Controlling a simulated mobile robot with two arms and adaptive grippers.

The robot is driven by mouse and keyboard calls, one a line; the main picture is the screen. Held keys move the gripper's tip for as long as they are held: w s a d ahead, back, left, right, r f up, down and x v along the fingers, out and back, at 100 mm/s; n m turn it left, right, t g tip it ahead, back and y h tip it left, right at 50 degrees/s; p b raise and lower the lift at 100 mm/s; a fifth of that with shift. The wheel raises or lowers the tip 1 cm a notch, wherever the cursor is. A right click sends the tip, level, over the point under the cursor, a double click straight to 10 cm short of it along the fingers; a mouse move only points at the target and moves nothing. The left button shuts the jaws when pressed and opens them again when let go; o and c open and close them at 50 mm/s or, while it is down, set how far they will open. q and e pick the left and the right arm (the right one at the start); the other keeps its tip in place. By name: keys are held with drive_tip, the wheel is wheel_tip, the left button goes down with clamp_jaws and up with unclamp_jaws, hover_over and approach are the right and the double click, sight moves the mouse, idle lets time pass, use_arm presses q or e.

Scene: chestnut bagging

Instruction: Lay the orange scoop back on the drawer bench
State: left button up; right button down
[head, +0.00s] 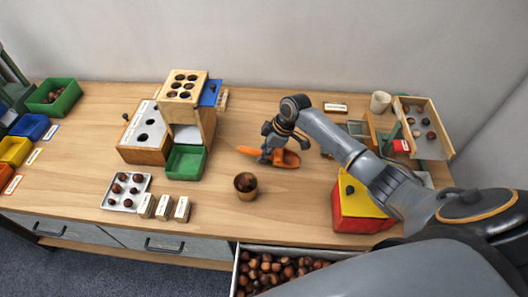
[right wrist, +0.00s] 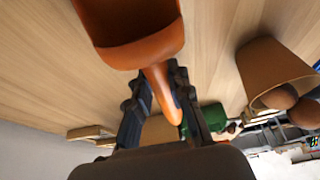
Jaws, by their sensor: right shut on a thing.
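The orange scoop (head: 289,160) is at the middle of the wooden drawer bench (head: 300,200), with its handle pointing left in the head view. My right gripper (head: 268,153) is shut on the scoop's handle from above. In the right wrist view, the handle (right wrist: 160,88) runs between the two fingers and the empty-looking bowl (right wrist: 130,40) is at the top. The scoop is at or just above the bench top; I cannot tell if it touches. My left gripper is not in view.
A brown cup (head: 246,188) with chestnuts stands left of and nearer than the scoop. A red and yellow box (head: 360,212) is to the right, under my arm. An open drawer (head: 240,262) of chestnuts is in front. A green tray (head: 186,162) stands left.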

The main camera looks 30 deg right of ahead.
drive_tip(key=c, duration=1.2)
unclamp_jaws()
drive_tip(key=shift+f, duration=0.1)
drive_tip(key=shift+r, duration=0.25)
drive_tip(key=v, duration=1.2)
